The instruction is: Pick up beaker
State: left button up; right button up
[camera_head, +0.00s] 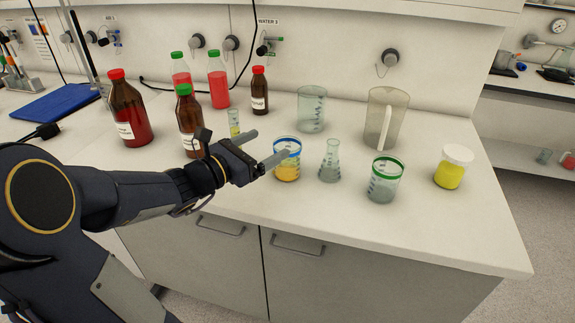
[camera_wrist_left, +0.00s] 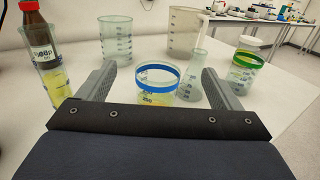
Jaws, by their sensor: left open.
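A glass beaker with a blue rim band (camera_head: 287,172) holds orange-yellow liquid and stands upright on the white counter. My left gripper (camera_head: 267,147) is open, with one finger near this beaker's rim in the head view. In the left wrist view, the blue-rimmed beaker (camera_wrist_left: 157,85) appears centred between the two spread fingers; I see no grip on it. A second beaker with a green rim band (camera_head: 383,182) stands to the right. A larger clear beaker (camera_head: 311,108) stands behind. My right gripper is not in view.
A conical flask (camera_head: 329,166) stands close right of the blue-rimmed beaker. A measuring cylinder (camera_head: 234,123), brown bottles (camera_head: 130,118) and red bottles (camera_head: 218,82) stand left and behind. A jug (camera_head: 384,118) and a yellow jar (camera_head: 451,172) are right. The counter's front right is clear.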

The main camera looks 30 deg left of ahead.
aim_at(287, 159)
pick_arm(q)
notch_tip(287, 159, down, 8)
jog(key=shift+r+b, duration=0.1)
jog(key=shift+b, duration=0.7)
jog(key=shift+w+d+r, duration=0.1)
jog(key=shift+w+r, duration=0.1)
jog(key=shift+w, duration=0.3)
jog(key=x, duration=0.6)
jog(key=shift+w+d, duration=0.15)
jog(key=shift+w, duration=0.15)
jog(key=shift+c, duration=0.5)
jog(key=c, duration=1.1)
jog(key=shift+r, duration=0.15)
